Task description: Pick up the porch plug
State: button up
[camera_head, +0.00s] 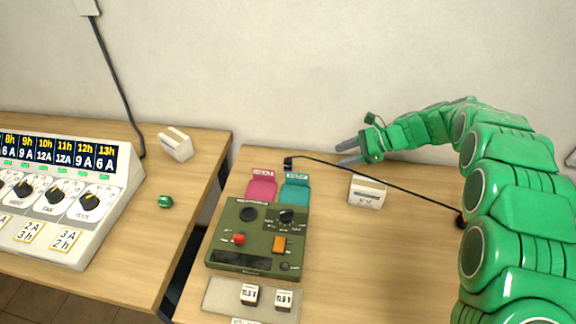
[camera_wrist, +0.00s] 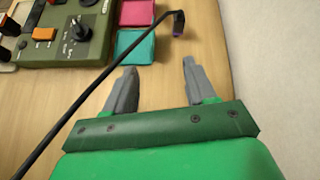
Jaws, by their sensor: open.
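A small black plug (camera_head: 288,163) is at the end of a black cable, by the back edge of the teal tray. I take it as the porch plug, though no label on it is readable. It also shows in the wrist view (camera_wrist: 178,22), ahead of the fingers, with a purple tip. The cable (camera_head: 390,184) runs from it across the table to the right. My gripper (camera_head: 346,156) is to the right of the plug near the wall, apart from it. The wrist view shows its two grey fingers (camera_wrist: 159,68) spread, with nothing between them.
A green control box (camera_head: 258,256) with knobs stands in front of the pink tray (camera_head: 262,188) and teal tray (camera_head: 295,189). A small white box (camera_head: 367,191) stands right of them. A charger panel (camera_head: 60,225) is on the left table, across a gap.

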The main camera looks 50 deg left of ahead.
jog(key=m+g, duration=0.1)
jog(key=g, duration=0.1)
send_near(283, 172)
jog(key=r, duration=0.1)
jog(key=s+r, duration=0.1)
jog(key=r, duration=0.1)
jog(key=shift+d+y, duration=0.2)
jog(key=shift+y, duration=0.2)
jog(key=shift+s+a+f, duration=0.15)
jog(key=shift+s+a, duration=0.2)
jog(key=shift+a, duration=0.1)
jog(key=shift+x, duration=4)
jog(key=shift+w, duration=0.1)
grip_shut()
